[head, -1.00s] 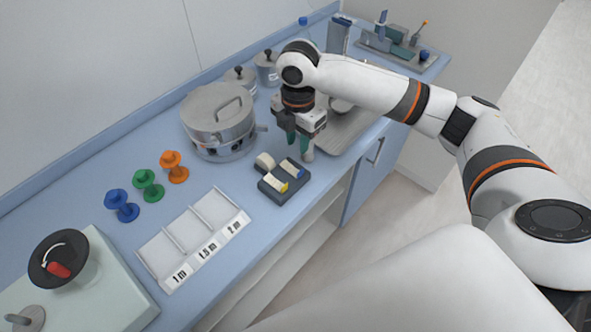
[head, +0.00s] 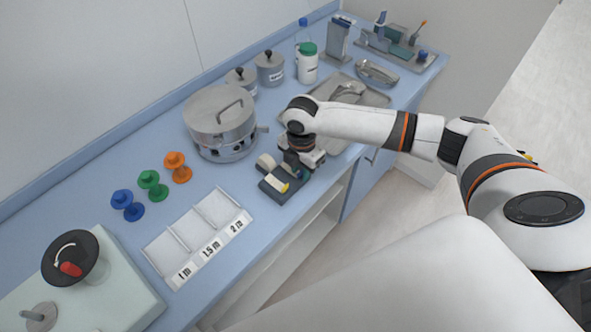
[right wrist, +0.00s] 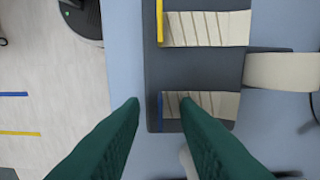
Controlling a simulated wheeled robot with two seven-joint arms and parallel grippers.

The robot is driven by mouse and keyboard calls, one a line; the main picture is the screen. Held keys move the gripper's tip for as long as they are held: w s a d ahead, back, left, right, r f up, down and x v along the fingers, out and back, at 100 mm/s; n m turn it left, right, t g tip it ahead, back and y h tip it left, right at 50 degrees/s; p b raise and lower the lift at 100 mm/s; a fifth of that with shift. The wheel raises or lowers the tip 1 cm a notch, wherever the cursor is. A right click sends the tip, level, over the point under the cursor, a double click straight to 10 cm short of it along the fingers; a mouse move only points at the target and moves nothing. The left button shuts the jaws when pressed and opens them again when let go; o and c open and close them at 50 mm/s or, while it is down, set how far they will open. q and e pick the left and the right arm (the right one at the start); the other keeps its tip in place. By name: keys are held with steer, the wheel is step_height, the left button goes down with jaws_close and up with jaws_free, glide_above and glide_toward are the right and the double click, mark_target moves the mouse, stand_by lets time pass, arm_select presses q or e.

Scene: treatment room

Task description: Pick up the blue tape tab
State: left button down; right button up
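The blue tape tab (right wrist: 160,106) is a thin blue strip at the end of a cream tape piece on a dark dispenser block (head: 266,192). In the right wrist view it lies between the two green fingertips of my right gripper (right wrist: 161,101). The fingers are open, one on each side, with visible space around the tab. In the head view my right gripper (head: 295,160) is low at the block's far right end and hides the blue tab. A yellow tab (right wrist: 160,21) marks the neighbouring tape; it also shows in the head view (head: 284,187). My left gripper is out of view.
A white tray (head: 198,240) with labelled compartments lies left of the block. Blue, green and orange spools (head: 178,167) and a steel pot (head: 220,120) stand behind. A metal tray (head: 345,110) lies right. The counter's front edge is close.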

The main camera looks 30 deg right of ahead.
jaws_close()
